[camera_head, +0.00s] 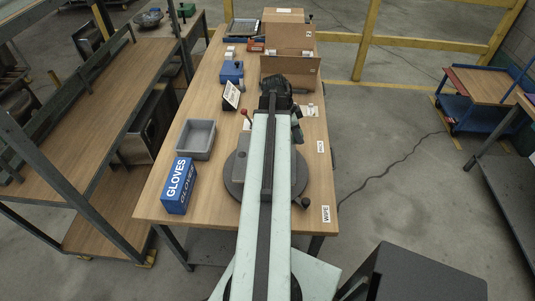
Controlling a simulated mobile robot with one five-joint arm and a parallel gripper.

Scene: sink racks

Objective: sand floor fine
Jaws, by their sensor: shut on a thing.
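My pale green arm reaches away from me over the wooden workbench (222,97). My dark gripper (276,88) is at its far end, in front of an upright brown board. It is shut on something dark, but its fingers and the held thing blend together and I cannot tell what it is. A round dark plate (236,183) with a grey block (241,171) on it lies on the bench, partly hidden under my arm. I cannot pick out a sanding tool or a part with a floor to sand.
A blue GLOVES box (178,186) and an empty grey bin (208,133) stand on the bench's left side. A blue box (231,72), a tilted sign (231,95) and brown boards (289,68) are farther back. A shelf rack (98,107) stands left; a cable (395,160) crosses the floor right.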

